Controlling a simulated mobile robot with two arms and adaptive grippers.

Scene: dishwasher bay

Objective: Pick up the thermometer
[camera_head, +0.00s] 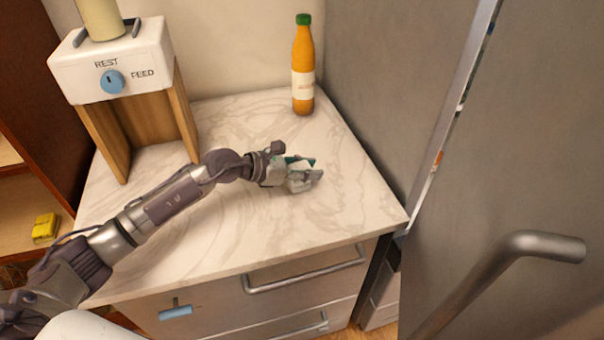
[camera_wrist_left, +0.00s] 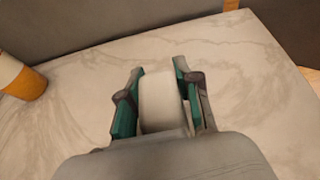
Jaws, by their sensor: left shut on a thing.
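My left gripper (camera_head: 312,168) is low over the marble counter, right of its middle. It is shut on a white, block-like thing, which I take to be the thermometer (camera_head: 299,165). In the left wrist view the thermometer (camera_wrist_left: 160,104) shows as a plain pale block between the two green-padded fingers. Its lower part is hidden by the gripper body, and no display shows. I cannot tell whether it touches the counter. My right gripper is not in view.
An orange bottle (camera_head: 302,80) with a green cap stands at the back of the counter (camera_head: 240,225). A white feeder box (camera_head: 112,62) on wooden legs stands at the back left. A grey fridge door with a handle (camera_head: 545,245) is at the right. The counter's front is clear.

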